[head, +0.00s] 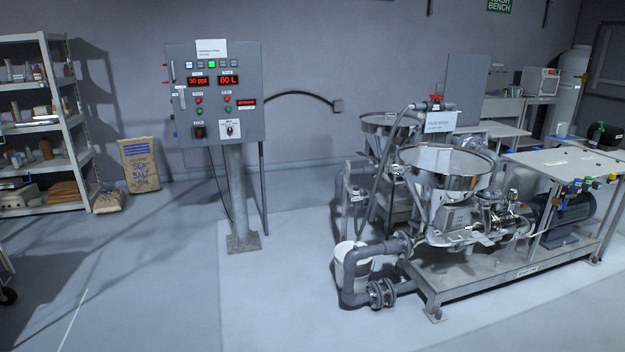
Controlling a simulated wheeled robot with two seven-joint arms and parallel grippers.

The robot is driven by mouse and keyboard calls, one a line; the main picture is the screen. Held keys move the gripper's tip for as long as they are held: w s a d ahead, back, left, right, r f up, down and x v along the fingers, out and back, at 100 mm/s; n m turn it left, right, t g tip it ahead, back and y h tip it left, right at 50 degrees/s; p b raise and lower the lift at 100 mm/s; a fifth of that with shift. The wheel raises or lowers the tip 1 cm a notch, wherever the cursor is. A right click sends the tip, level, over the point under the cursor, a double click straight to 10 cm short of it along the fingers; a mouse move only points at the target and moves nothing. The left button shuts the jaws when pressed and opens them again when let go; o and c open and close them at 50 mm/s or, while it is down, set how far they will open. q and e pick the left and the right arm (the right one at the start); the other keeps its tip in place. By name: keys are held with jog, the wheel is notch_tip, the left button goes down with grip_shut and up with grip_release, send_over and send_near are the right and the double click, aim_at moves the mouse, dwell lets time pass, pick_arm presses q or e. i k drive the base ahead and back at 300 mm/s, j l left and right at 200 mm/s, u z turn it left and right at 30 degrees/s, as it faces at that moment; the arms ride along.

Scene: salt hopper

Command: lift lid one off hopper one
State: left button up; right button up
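Two metal hoppers stand on the pump skid at the right of the head view. The nearer hopper (448,180) is a wide steel cone with a round pale top (462,163). I cannot tell whether that top is a lid or the open inside. The farther hopper (375,128) is behind it to the left and partly hidden by pipes and a hose. The labels are too small to read, so I cannot tell which is hopper one. Neither of my grippers is in view.
A grey control panel (215,95) stands on a post left of the skid (480,278). Grey pipes (352,270) and a white bucket (343,258) are at the skid's left end. A shelf rack (65,120) and salt sacks (139,165) are far left. The floor (150,270) in front is clear.

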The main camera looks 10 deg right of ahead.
aim_at(451, 161)
jog(key=i+l+z, duration=0.2)
jog(key=i+z, duration=1.05)
jog(key=i+j+z, duration=0.15)
jog(key=i+z, duration=0.15)
jog(key=z, duration=0.15)
